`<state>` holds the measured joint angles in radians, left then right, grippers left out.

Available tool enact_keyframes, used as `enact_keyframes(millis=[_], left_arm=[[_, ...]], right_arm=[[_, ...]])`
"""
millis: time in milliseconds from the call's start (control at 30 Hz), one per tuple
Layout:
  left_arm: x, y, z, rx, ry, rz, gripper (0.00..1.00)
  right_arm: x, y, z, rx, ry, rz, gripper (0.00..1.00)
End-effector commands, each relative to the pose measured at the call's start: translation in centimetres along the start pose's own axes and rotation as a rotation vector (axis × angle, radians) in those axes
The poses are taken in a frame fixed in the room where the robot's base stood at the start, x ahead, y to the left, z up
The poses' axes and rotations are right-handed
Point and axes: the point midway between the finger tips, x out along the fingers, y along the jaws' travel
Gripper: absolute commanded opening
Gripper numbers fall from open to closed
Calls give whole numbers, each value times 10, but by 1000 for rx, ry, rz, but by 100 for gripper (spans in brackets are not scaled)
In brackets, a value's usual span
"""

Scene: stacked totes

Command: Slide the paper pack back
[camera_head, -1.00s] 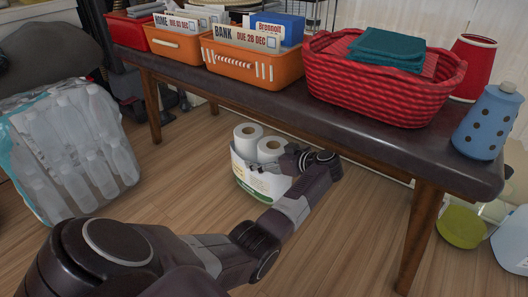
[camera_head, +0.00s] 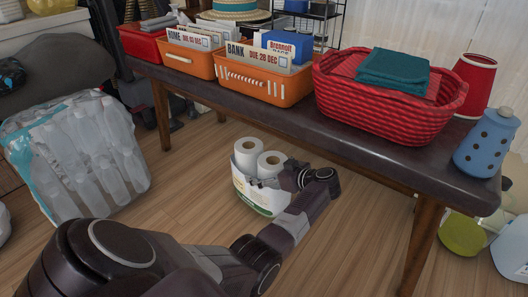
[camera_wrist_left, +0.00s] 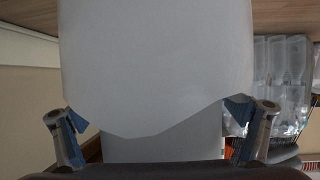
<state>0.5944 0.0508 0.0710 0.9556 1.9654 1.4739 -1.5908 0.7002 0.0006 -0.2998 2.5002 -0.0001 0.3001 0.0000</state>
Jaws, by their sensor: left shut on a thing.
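The paper pack (camera_head: 241,186) is a white pack with green and yellow print. It stands on the wooden floor by the dark table's front edge, with white paper rolls (camera_head: 247,153) showing at its open top. My left gripper (camera_head: 291,176) reaches in from the lower left and is shut on the pack's right side. In the left wrist view, a pale grey-white surface (camera_wrist_left: 155,65), seemingly the pack's wall, fills the space between the fingers. The gripper's exact contact with it is hidden. My right gripper is not in view.
The dark table (camera_head: 300,128) stands above and behind the pack, with a leg (camera_head: 421,245) to the right. A wrapped bottle pack (camera_head: 80,155) stands left. Floor between is clear.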

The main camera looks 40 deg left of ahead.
Motion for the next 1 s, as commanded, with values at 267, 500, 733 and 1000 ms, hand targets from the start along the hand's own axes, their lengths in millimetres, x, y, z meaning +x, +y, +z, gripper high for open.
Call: enact_keyframes(millis=[267, 500, 733, 1000], left_arm=[[1, -1, 1, 0, -1, -2, 100], [-1, 0, 0, 0, -1, -1, 100], [-29, 0, 1, -2, -3, 1, 100], [-68, 0, 2, -1, -3, -2, 100]], right_arm=[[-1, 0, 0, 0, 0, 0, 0], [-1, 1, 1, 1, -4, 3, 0], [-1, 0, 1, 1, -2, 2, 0], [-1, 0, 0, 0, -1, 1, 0]])
